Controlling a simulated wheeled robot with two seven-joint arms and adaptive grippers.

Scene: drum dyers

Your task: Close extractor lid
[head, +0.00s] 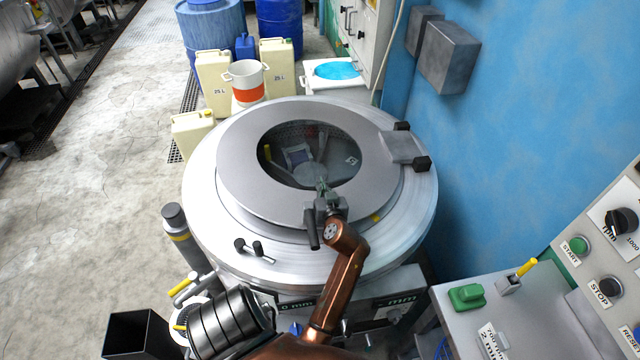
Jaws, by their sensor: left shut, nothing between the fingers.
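The extractor (208,205) is a wide, round steel machine in the middle of the head view. Its lid (240,150) is a grey ring with a dark round window (345,160), hinged at the right by a bracket (403,148). The lid lies flat or nearly flat over the top; I cannot tell whether it is fully down. My left gripper (322,188) is shut and empty at the lid's near edge, its tip over the window's near rim. I cannot tell whether it touches the lid. My right gripper is not in view.
A control panel (590,265) and bench are at the right, beside a blue wall (540,120). Canisters (214,82), a white and orange bucket (246,84) and blue barrels stand behind.

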